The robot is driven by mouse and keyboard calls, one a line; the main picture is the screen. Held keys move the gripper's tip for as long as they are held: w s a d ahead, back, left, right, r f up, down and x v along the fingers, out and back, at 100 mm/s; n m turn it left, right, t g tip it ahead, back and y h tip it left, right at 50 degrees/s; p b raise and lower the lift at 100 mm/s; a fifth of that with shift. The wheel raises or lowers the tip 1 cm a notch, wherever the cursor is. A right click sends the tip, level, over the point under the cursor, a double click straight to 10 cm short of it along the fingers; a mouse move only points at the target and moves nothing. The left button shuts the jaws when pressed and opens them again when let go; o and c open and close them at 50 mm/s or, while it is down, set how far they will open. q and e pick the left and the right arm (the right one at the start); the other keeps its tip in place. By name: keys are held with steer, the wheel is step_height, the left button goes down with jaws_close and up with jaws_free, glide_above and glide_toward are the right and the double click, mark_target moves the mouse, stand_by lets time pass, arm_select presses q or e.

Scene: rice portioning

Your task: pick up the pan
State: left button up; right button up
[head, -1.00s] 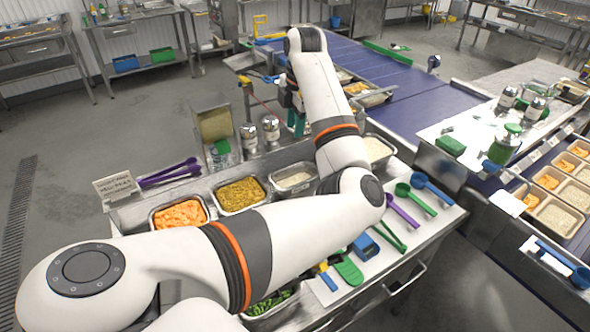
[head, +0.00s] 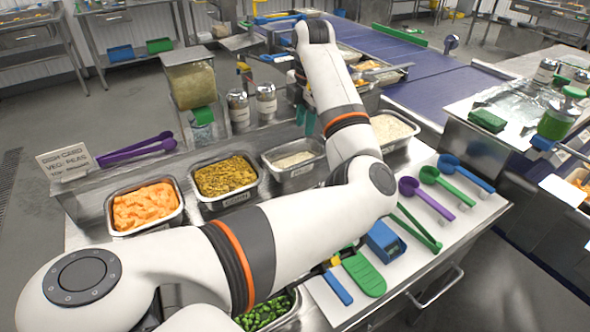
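Several steel pans of food stand in the counter. One pan (head: 171,222) holds orange food, one pan (head: 208,206) holds yellow-brown food, and one pan (head: 292,180) holds pale grain. Another pan (head: 415,134) of pale grain is right of my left arm and partly hidden by it. A pan (head: 292,317) of green vegetables is at the bottom, partly behind the arm. My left gripper (head: 305,120), with teal fingertips, is beyond the pale-grain pans, mostly behind my forearm. Its fingertips look apart, with nothing seen between them. My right gripper is not in view.
Scoops, including a purple scoop (head: 432,195), tongs (head: 416,227) and a blue scale-like item (head: 385,241) lie on the right counter. Canisters (head: 238,108) and a clear dispenser (head: 195,90) stand at the back. A blue conveyor (head: 440,95) runs behind.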

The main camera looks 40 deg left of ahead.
mark_target(302, 168)
arm_select(q)
step_height(302, 168, down, 3)
steer(key=shift+f+b, duration=0.1)
steer(key=shift+b, duration=0.4)
steer(key=f, duration=0.7)
steer(key=a+f+p, duration=0.1)
steer(key=f, duration=0.3)
steer(key=shift+w+a, duration=0.1)
steer(key=shift+w, duration=0.05)
steer(key=shift+r, duration=0.1)
jaws_close()
